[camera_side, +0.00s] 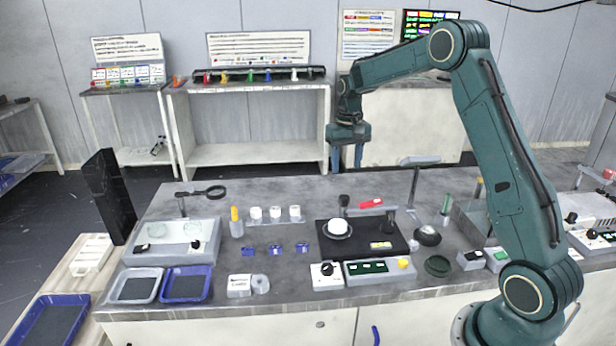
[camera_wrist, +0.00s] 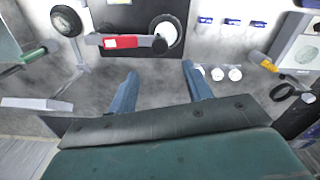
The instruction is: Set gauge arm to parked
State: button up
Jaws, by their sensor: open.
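The gauge arm is a grey bar with a red patch (camera_side: 371,203) and a dark knob at its left end (camera_side: 344,201). It runs along the back edge of a black plate (camera_side: 365,251) that bears a round white piece (camera_side: 337,228). In the wrist view the gauge arm (camera_wrist: 122,42) reaches sideways, with its knob (camera_wrist: 159,44) beside the white round piece (camera_wrist: 164,33). My gripper (camera_side: 347,158) is high above the back of the bench, with its blue fingers apart and empty. In the wrist view its fingertips (camera_wrist: 160,74) point toward the knob without touching it.
A grey stand (camera_side: 415,185) rises right of the gauge arm. Several white cylinders (camera_side: 275,213) stand to the left, with a magnifier (camera_side: 208,192) beyond. A control box (camera_side: 380,270) lies in front of the plate. The bench behind the plate is mostly clear.

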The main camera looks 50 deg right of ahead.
aim_at(344, 197)
notch_tip(344, 197, down, 11)
jog(key=shift+r, duration=0.2)
dwell(0.3)
jog(key=shift+c, duration=0.2)
grip_shut()
